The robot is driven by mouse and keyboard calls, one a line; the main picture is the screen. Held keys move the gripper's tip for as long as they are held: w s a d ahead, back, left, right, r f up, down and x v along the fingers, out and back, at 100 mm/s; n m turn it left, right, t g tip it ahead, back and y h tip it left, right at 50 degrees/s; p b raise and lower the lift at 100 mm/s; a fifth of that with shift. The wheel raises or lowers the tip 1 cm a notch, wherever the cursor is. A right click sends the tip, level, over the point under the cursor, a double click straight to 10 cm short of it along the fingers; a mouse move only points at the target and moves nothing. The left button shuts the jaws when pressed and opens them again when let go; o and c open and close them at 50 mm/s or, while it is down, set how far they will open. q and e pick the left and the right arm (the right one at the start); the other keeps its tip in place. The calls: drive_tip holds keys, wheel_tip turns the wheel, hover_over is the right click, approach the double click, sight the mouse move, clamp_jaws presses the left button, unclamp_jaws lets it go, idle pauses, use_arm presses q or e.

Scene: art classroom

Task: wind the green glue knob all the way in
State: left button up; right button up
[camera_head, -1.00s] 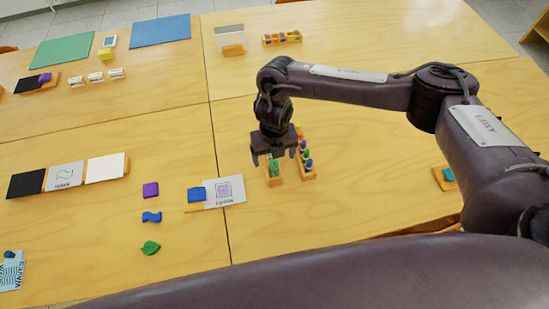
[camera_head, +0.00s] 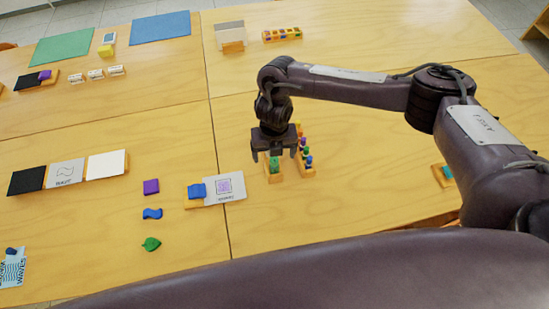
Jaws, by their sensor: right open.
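The green glue knob (camera_head: 274,164) stands on a small wooden block (camera_head: 275,178) at the middle of the table. My right gripper (camera_head: 273,156) points down over it, with its two fingers apart, one at the left and one at the right of the green knob. The fingers look open; I cannot tell whether either touches the knob. The far part of the block is hidden behind the gripper. My left gripper is not in view.
A wooden rack with several coloured knobs (camera_head: 307,160) stands close at the gripper's right. A card (camera_head: 231,186) with a blue block (camera_head: 197,190) lies to the left. Table to the right is mostly clear.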

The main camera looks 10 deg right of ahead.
drive_tip(key=shift+f+b, duration=0.65)
drive_tip(key=shift+f, duration=0.2)
drive_tip(key=c, duration=1.5)
drive_tip(key=shift+n+b, duration=1.9)
drive_tip(key=shift+n, duration=0.3)
drive_tip(key=shift+n+b, duration=2)
drive_tip(key=shift+n, duration=0.3)
drive_tip(key=shift+n+b, duration=0.55)
drive_tip(key=shift+n, duration=0.75)
